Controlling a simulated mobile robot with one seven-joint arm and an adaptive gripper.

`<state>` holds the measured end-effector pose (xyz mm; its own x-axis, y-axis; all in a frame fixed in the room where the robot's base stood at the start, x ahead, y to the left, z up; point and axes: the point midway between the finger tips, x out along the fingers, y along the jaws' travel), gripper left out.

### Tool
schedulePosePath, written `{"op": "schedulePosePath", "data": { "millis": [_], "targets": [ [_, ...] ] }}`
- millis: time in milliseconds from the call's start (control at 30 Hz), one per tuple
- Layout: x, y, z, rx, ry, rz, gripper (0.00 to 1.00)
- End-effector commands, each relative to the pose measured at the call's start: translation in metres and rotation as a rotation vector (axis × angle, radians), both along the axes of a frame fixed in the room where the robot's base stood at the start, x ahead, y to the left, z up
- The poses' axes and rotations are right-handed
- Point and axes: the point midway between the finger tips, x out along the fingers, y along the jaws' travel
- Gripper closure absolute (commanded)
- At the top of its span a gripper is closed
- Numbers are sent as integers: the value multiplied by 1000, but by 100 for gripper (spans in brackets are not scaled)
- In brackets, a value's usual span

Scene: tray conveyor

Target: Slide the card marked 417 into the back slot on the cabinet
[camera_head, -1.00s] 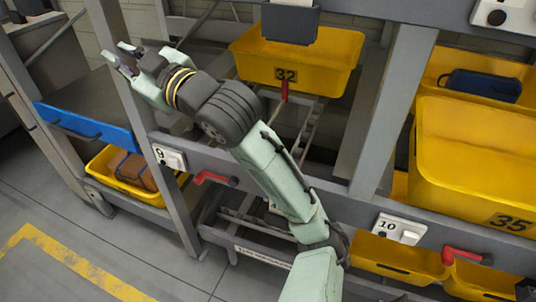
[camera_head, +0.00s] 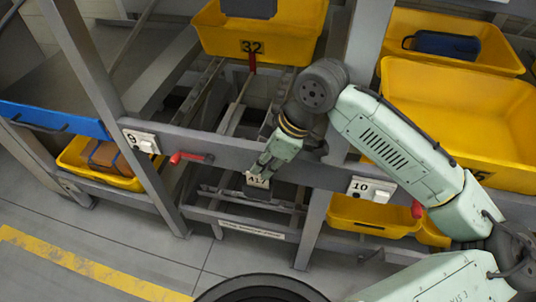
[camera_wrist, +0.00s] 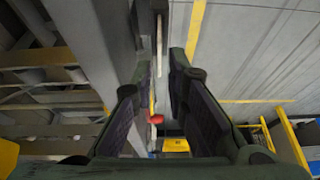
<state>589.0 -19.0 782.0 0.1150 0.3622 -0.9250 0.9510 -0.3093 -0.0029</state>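A small white card (camera_head: 257,181), whose marking looks like 417, shows at the front rail of the cabinet in the head view, between the plates 9 and 10. My gripper (camera_head: 266,163) points down just above it and partly overlaps it, so I cannot tell whether they touch. In the wrist view my gripper (camera_wrist: 160,68) has its two fingers apart, with a gap between the tips. A thin pale strip shows edge-on in that gap; it may be the card. I cannot make out which opening is the back slot.
A yellow bin marked 32 (camera_head: 215,35) sits above on rails. Red handles (camera_head: 190,158) stick out from the front rail (camera_head: 215,149). Plate 9 (camera_head: 142,142) is left and plate 10 (camera_head: 371,189) right. More yellow bins (camera_head: 460,110) stand at right. The floor at front left is clear.

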Motion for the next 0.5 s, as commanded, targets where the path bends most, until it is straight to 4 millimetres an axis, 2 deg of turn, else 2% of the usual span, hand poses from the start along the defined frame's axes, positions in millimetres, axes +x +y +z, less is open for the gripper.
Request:
{"op": "schedulePosePath", "data": {
  "millis": [233,500],
  "targets": [
    [4,14,-33,1,0,1,86],
    [6,19,-46,2,-3,1,86]
  ]
}}
